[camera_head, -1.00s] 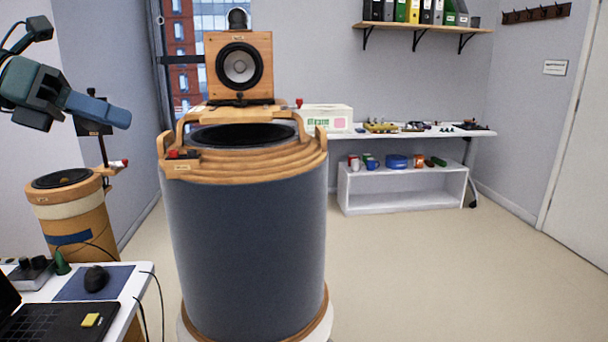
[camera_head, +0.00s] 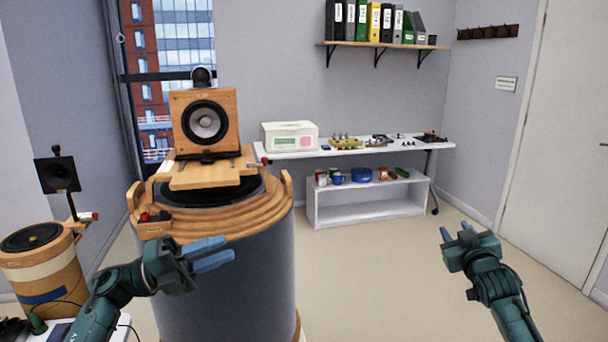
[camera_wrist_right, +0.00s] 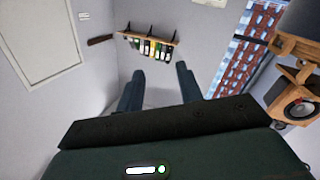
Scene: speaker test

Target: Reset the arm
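My left gripper (camera_head: 229,249) is open and empty, in front of the large dark drum (camera_head: 225,285) in the head view. My right gripper (camera_head: 456,230) is open and empty at the right of the head view, over open floor. Its two fingers stand apart with nothing between them in the right wrist view (camera_wrist_right: 160,72). My left forearm comes in from the lower left and my right forearm from the lower right. A wooden speaker (camera_head: 205,120) sits on a wooden plate above the drum's ringed wooden top (camera_head: 235,223).
A smaller drum (camera_head: 45,270) with a black speaker (camera_head: 58,175) on a post stands at left. A white bench (camera_head: 400,146) with a white box (camera_head: 290,136) and a low shelf unit (camera_head: 372,203) line the back wall. The floor (camera_head: 375,265) is clear.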

